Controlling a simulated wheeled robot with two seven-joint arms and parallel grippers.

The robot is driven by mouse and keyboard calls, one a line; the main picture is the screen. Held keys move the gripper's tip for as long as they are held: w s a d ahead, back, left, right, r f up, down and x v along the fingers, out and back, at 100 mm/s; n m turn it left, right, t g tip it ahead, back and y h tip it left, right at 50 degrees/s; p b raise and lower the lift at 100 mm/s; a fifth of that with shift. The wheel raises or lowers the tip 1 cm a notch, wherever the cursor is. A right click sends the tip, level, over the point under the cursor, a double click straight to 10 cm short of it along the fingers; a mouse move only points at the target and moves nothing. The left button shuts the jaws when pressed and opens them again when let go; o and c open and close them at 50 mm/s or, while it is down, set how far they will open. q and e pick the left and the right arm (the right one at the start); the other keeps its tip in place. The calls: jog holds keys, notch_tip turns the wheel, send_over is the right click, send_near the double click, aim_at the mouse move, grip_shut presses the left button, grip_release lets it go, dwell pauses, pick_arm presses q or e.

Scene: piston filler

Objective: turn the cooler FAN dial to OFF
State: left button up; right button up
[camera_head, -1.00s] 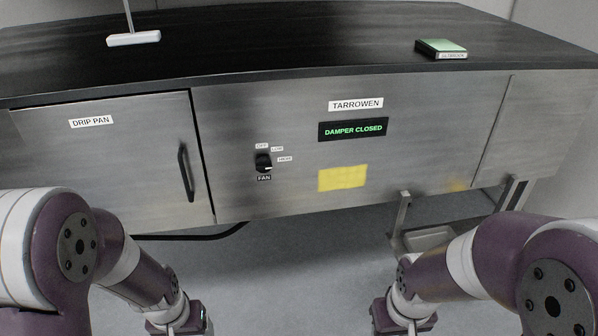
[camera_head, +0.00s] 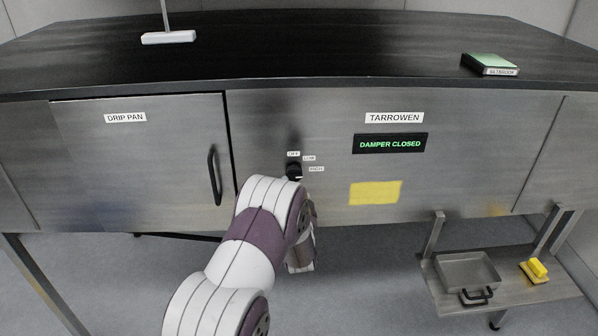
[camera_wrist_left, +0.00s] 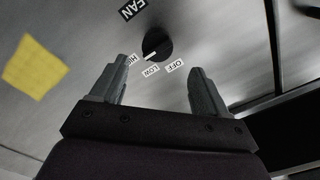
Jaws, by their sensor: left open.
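The black FAN dial (camera_head: 294,171) is on the steel front panel, right of the drip pan door. Its white mark points right, to the HIGH label (camera_head: 316,169). The OFF label (camera_head: 293,154) is above the dial, with LOW between them. In the left wrist view the dial (camera_wrist_left: 157,42) appears turned round, its mark toward the partly covered HIGH label. My left gripper (camera_wrist_left: 159,66) is open and empty; its fingers are spread either side of the dial in the picture, apart from it. In the head view my arm hides the fingers. My right gripper is out of view.
The drip pan door handle (camera_head: 214,175) sticks out left of the dial. A green display (camera_head: 390,144) reads DAMPER CLOSED, above a yellow note (camera_head: 375,193). A low shelf at the right holds a metal pan (camera_head: 467,270) and a yellow object (camera_head: 537,269).

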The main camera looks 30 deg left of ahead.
aim_at(295, 175)
pick_arm(q)
jog(key=p+x, duration=0.1)
jog(key=x, duration=0.2)
jog(key=p+x, duration=0.1)
jog(key=x, duration=0.2)
jog(key=shift+w+d, duration=0.25)
jog(key=shift+w, duration=0.05)
jog(key=shift+w+a, duration=0.45)
jog(key=shift+a, duration=0.1)
jog(key=shift+f, duration=0.1)
jog(key=shift+w+d, duration=0.1)
jog(key=shift+c, duration=0.9)
jog(key=c, duration=0.9)
